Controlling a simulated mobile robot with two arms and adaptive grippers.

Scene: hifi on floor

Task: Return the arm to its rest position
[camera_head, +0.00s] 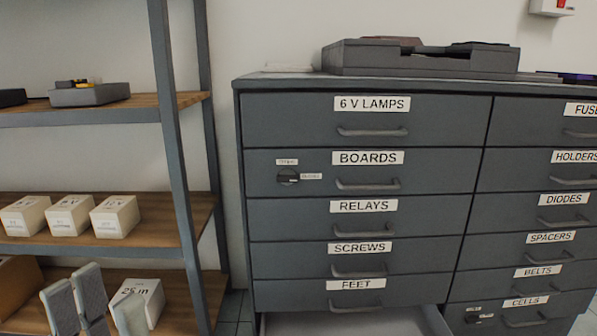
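My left gripper (103,302) shows at the bottom left, in front of the lower shelf. Its grey fingers point up and stand apart, with nothing seen between them. The rest of my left arm is below the picture's edge. My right gripper is not in view.
A grey drawer cabinet (362,227) stands at the right; a drawer below FEET is pulled out (345,324). A shelf rack (181,165) at the left holds white boxes (115,217). A white box (146,296) is behind my gripper. A dark tray (425,62) sits on the cabinet.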

